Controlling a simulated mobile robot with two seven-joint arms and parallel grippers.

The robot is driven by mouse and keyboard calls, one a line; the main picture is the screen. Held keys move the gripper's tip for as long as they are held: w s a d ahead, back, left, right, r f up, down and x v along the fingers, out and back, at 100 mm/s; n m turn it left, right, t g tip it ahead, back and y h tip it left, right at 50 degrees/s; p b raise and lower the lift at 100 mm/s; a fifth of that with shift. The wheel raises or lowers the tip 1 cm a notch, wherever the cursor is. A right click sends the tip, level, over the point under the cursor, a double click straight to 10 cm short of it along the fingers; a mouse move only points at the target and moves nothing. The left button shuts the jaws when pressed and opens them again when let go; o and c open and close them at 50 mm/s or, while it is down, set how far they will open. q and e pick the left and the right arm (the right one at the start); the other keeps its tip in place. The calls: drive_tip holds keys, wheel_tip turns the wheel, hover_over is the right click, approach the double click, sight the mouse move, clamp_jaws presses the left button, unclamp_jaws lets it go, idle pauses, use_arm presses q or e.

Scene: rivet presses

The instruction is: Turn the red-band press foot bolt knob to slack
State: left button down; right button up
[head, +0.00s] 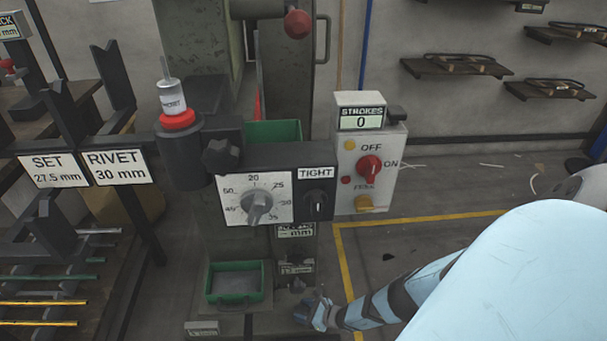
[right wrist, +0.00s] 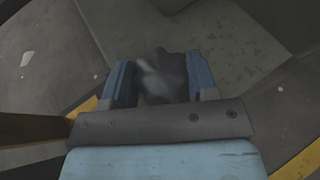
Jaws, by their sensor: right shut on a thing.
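The press (head: 205,60) stands in the middle of the head view, with a red ring (head: 177,121) around the bottle on its front. Low at its foot my right gripper (head: 308,311) reaches in from the right. In the right wrist view the right gripper (right wrist: 160,88) is shut on a dark lobed knob (right wrist: 162,72), one blue finger on each side. The knob's turn position cannot be read there. A sign above the upper small dial on the press reads TIGHT (head: 317,172). My left gripper is not in view.
A control box (head: 372,190) with a red switch and a STROKES counter (head: 361,118) showing 0 is on the press's right. A green tray (head: 236,297) sits low at the front. SET (head: 54,171) and RIVET (head: 115,167) signs stand at left. Open floor lies right.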

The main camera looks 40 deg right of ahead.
sight(301, 310)
drive_tip(key=shift+n+y, duration=0.4)
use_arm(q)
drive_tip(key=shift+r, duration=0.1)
use_arm(e)
drive_tip(key=o, duration=0.9)
drive_tip(key=shift+d+r, duration=0.1)
drive_tip(key=s, duration=0.1)
drive_tip(key=s+d+r+p, duration=0.1)
drive_tip(key=s+p, duration=0.1)
drive_tip(key=shift+s+d+r+g, duration=0.1)
drive_tip(key=shift+d+r+g, duration=0.15)
drive_tip(key=shift+r+g, duration=0.1)
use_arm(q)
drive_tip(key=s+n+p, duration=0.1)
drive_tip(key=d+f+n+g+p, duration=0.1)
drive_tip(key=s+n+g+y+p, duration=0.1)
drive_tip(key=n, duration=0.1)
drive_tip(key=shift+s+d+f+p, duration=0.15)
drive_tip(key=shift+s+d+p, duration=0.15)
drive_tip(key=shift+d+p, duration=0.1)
use_arm(e)
drive_tip(key=v, duration=0.9)
drive_tip(key=shift+s+d+f, duration=0.15)
drive_tip(key=shift+s+d, duration=0.1)
drive_tip(key=shift+s, duration=0.2)
